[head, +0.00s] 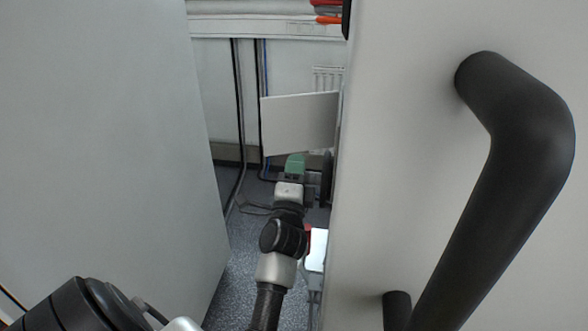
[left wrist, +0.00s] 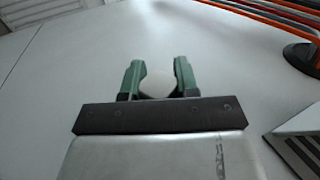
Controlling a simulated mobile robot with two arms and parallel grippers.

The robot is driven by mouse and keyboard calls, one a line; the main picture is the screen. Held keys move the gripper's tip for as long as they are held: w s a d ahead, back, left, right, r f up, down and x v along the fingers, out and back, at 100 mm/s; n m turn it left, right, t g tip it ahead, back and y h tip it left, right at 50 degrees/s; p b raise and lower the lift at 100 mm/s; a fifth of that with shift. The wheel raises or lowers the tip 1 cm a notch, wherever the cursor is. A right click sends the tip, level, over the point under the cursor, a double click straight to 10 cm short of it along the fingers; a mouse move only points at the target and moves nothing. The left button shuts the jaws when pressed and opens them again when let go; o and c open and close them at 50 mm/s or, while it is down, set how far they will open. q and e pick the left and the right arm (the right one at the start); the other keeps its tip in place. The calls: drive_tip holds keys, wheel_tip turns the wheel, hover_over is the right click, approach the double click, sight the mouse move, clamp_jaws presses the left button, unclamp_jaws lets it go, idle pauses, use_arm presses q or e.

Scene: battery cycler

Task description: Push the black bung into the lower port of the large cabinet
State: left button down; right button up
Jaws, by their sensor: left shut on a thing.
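My left gripper (head: 295,165) reaches into the gap beside that wall. In the left wrist view its green fingers (left wrist: 158,82) are shut on a pale grey rounded thing (left wrist: 157,84). It does not look black, and I cannot tell whether it is the bung. A pale panel (left wrist: 75,60) lies behind the fingers; contact with it is unclear. A dark upright shape (head: 327,178) is right of the gripper. I cannot make out the lower port. My right gripper is not in view.
A big black handle (head: 490,190) stands out from the cabinet front. A pale wall or cabinet side (head: 100,130) bounds the narrow gap on the left. Orange cables (head: 329,19) run at the top, also in the left wrist view (left wrist: 270,17), near a black round fitting (left wrist: 301,57).

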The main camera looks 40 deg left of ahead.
use_arm(q)
drive_tip(key=shift+w+d+b, duration=0.3)
drive_tip(key=shift+w+d, duration=0.05)
drive_tip(key=shift+d, duration=0.25)
idle(0.5)
unclamp_jaws()
idle(0.4)
drive_tip(key=shift+s, duration=0.1)
drive_tip(key=b+v, duration=0.4)
drive_tip(key=v, duration=0.7)
drive_tip(key=shift+b, duration=0.35)
idle(0.9)
drive_tip(key=shift+d+f, duration=0.1)
drive_tip(key=p+x, duration=0.3)
drive_tip(key=x, duration=0.3)
